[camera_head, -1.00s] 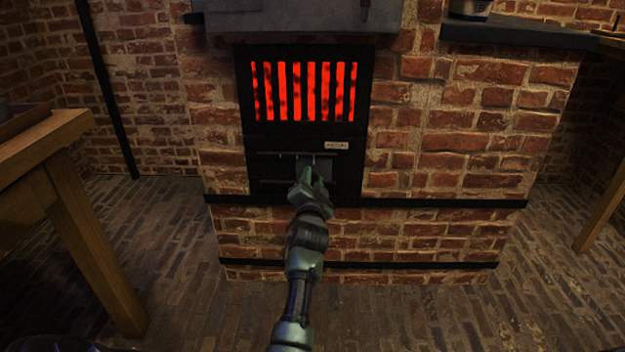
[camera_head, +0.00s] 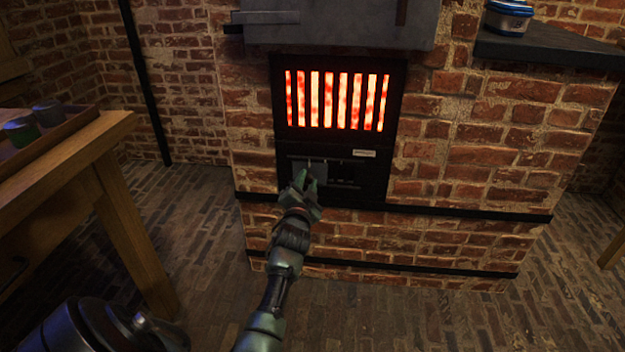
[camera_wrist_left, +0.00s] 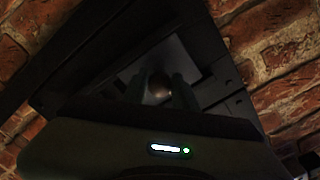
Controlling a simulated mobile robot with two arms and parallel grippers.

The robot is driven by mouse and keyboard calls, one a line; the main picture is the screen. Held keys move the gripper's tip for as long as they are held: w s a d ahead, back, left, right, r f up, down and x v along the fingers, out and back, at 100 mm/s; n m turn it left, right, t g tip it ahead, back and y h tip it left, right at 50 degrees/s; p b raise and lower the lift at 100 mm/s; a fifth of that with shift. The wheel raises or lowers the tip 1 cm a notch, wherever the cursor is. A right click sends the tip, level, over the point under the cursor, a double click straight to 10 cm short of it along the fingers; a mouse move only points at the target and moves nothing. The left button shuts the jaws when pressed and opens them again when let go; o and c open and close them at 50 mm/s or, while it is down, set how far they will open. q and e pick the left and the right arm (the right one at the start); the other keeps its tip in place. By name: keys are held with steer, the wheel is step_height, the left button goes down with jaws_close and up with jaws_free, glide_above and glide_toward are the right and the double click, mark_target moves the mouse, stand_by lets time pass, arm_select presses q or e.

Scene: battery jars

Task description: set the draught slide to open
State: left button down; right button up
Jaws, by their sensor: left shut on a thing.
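The draught slide (camera_head: 312,168) is a dark grey plate on rails below the glowing grate of the black furnace front. It sits at the left part of its track, and dark openings (camera_head: 346,172) show to its right. My left gripper (camera_head: 303,184) is at the slide, shut on its knob. In the left wrist view the round knob (camera_wrist_left: 159,87) is between the two fingers, with the slide plate (camera_wrist_left: 170,58) behind it. A small pale label (camera_head: 364,153) is above the track at the right; its text is too small to read. My right gripper is not in view.
The glowing grate (camera_head: 338,100) is just above the slide. A wooden table (camera_head: 75,165) with a tray and jars stands at the left. A dark shelf (camera_head: 545,50) with a blue-lidded jar is at the upper right. The brick floor before the furnace is clear.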

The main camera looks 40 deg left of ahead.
arm_select(q)
steer(key=shift+s+a+f, duration=0.1)
steer(key=shift+a, duration=0.15)
steer(key=c, duration=1.2)
jaws_free()
steer(key=shift+o, duration=0.5)
steer(key=shift+s+a, duration=0.1)
steer(key=p+v, duration=0.3)
steer(key=v, duration=0.4)
steer(key=shift+s+d, duration=0.3)
